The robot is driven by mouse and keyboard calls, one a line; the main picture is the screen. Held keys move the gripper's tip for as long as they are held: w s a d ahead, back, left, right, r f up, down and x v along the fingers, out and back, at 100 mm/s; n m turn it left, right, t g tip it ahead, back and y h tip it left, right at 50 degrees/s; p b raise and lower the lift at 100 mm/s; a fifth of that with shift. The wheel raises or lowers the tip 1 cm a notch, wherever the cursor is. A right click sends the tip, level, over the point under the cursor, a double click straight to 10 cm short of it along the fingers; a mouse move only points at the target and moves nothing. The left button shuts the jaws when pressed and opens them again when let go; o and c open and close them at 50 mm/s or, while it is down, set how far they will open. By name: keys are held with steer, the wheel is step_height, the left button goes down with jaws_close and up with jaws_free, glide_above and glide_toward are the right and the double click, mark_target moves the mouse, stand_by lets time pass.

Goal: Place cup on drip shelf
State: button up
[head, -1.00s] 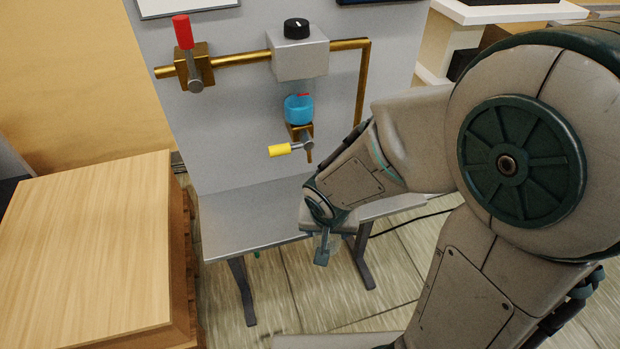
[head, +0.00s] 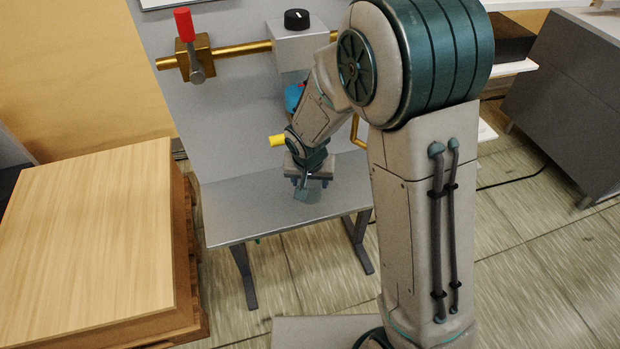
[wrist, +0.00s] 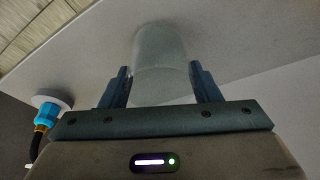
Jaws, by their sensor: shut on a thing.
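The cup (wrist: 160,55) is pale and translucent. It stands between the two fingers of my gripper (wrist: 159,78) in the wrist view, and the gripper is shut on it. In the head view the cup (head: 308,195) hangs below my gripper (head: 307,182), over the grey drip shelf (head: 250,212) near its middle. I cannot tell whether the cup's base touches the shelf. The shelf shows as a grey surface behind the cup in the wrist view.
Brass pipework with a red-handled valve (head: 184,25) and a yellow-handled valve (head: 277,140) is mounted on the grey panel above the shelf. A wooden block (head: 90,240) stands at left. A blue fitting on a white disc (wrist: 52,99) is left of my gripper.

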steer(key=shift+f+b, duration=0.2)
steer(key=shift+b, duration=0.1)
steer(key=o, duration=1)
steer(key=shift+r, duration=0.1)
steer(key=shift+r, duration=0.45)
steer(key=s+a+b, duration=0.1)
steer(key=s+b, duration=0.1)
steer(key=s, duration=1)
steer(key=shift+n+g+y, duration=0.3)
steer(key=shift+n+g, duration=0.2)
steer(key=shift+n, duration=0.1)
steer(key=shift+s+d+r, duration=1.15)
steer(key=shift+d+r, duration=0.95)
steer(key=shift+d, duration=0.35)
steer(key=shift+s+d+r, duration=1.1)
steer(key=shift+d+r, duration=0.95)
steer(key=shift+d, duration=0.35)
steer(key=shift+s+d+r, duration=1.15)
steer(key=shift+d+r, duration=0.95)
steer(key=shift+d, duration=0.35)
